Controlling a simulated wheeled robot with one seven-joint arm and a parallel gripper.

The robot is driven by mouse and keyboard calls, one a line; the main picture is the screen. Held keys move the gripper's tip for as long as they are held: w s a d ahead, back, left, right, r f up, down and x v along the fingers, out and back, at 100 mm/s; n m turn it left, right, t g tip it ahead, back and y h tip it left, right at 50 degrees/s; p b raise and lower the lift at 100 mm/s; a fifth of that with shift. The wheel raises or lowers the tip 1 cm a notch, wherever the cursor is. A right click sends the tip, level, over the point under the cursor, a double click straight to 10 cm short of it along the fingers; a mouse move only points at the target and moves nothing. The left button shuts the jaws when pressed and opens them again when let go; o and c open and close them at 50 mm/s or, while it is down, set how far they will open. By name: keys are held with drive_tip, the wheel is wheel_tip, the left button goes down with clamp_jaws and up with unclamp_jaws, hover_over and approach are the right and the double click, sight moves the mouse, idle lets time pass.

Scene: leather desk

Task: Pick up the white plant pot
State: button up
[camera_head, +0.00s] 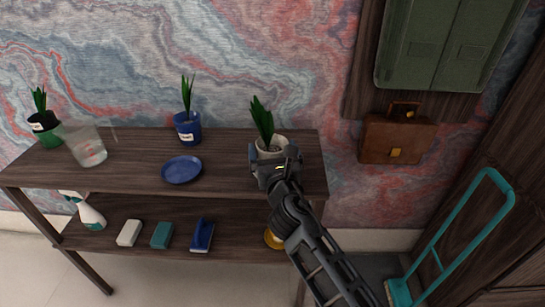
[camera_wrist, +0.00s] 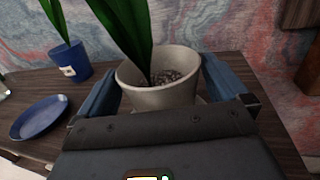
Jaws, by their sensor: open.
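The white plant pot (camera_head: 286,144) stands upright on the right part of the table's dark wooden top, with gravel and a green leafy plant in it. In the wrist view the white pot (camera_wrist: 160,97) sits between the two blue-grey fingers of my gripper (camera_wrist: 161,92). The fingers are open, one on each side of the pot. I cannot tell whether either finger touches it. The lower front of the pot is hidden by the gripper body. In the head view my gripper (camera_head: 272,160) covers part of the pot.
On the tabletop (camera_head: 235,165) are a blue plate (camera_head: 181,170), a blue pot (camera_head: 187,134), a green pot (camera_head: 43,128) and a clear container (camera_head: 86,150). A lower shelf holds a spray bottle (camera_head: 88,213) and brushes or sponges (camera_head: 162,235). A brown bag (camera_head: 385,143) hangs at right.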

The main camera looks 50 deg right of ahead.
drive_tip(key=shift+w+d, duration=0.35)
drive_tip(key=shift+w, duration=0.1)
drive_tip(key=shift+c, duration=0.5)
drive_tip(key=c, duration=1.2)
